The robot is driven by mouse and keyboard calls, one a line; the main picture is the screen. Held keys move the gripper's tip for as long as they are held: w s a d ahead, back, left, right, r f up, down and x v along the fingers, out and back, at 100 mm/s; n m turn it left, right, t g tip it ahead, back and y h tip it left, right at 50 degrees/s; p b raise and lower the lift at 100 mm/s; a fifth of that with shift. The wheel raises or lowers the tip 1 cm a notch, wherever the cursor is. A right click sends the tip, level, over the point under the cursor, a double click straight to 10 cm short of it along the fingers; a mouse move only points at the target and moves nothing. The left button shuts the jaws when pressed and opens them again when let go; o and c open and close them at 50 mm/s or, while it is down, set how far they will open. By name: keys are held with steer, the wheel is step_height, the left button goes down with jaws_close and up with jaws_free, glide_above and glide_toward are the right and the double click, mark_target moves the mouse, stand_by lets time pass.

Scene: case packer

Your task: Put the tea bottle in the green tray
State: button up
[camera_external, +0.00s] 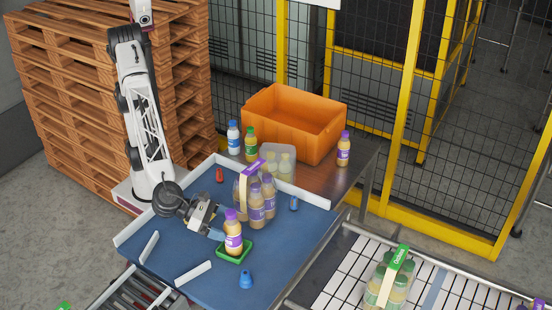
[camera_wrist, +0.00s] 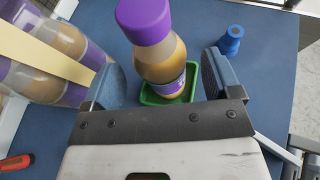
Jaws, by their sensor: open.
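A bottle with a purple cap, tan contents and a purple label (camera_external: 233,236), which looks like the tea bottle, stands upright in the small green tray (camera_external: 246,257) on the blue table. The wrist view shows the same bottle (camera_wrist: 160,55) over the green tray (camera_wrist: 150,97), with its base partly hidden by my gripper. My gripper (camera_external: 218,228) is beside the bottle at its left. In the wrist view my gripper (camera_wrist: 160,80) has its two blue fingers spread apart, one on each side of the bottle, with gaps showing.
A pack of purple-capped bottles (camera_external: 257,195) stands close behind the tray. A blue cap-like piece (camera_external: 246,279), a blue piece (camera_external: 294,203) and a red piece (camera_external: 219,174) lie on the table. An orange crate (camera_external: 300,122) stands at the back. White rails (camera_external: 193,273) lie at front left.

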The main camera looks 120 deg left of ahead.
steer(key=v, duration=0.9)
steer(key=shift+a+r, duration=0.1)
steer(key=shift+r, duration=0.05)
stand_by(0.5)
steer(key=a+r+m+t+h, duration=0.2)
steer(key=a+r+m+h, duration=0.3)
steer(key=a+m, duration=0.5)
steer(key=s+a+f+m+g+h, duration=0.1)
steer(key=s+a+f+m+g, duration=0.1)
steer(key=s+a+m, duration=0.3)
steer(key=s+a+f+m+g+h, duration=0.2)
steer(key=s+a+m, duration=0.4)
steer(key=s+m, duration=0.3)
steer(key=s+a+f+m+g+h, duration=0.1)
steer(key=s+a+f+m+g, duration=0.1)
steer(key=s+a+m, duration=0.4)
steer(key=shift+s+a+f+m, duration=0.1)
steer(key=shift+s+f+m, duration=0.8)
steer(key=shift+m, duration=0.4)
steer(key=s+a+f+m+g+y, duration=0.1)
steer(key=s+a+f+m+g, duration=0.2)
steer(key=s+a, duration=0.3)
steer(key=s+a+f+m+g+y, duration=0.2)
steer(key=s+a+f+m, duration=0.3)
steer(key=s, duration=0.7)
steer(key=shift+s+a+f+g+y, duration=0.3)
steer(key=shift+s+a+f+g, duration=0.15)
steer(key=shift+a, duration=0.3)
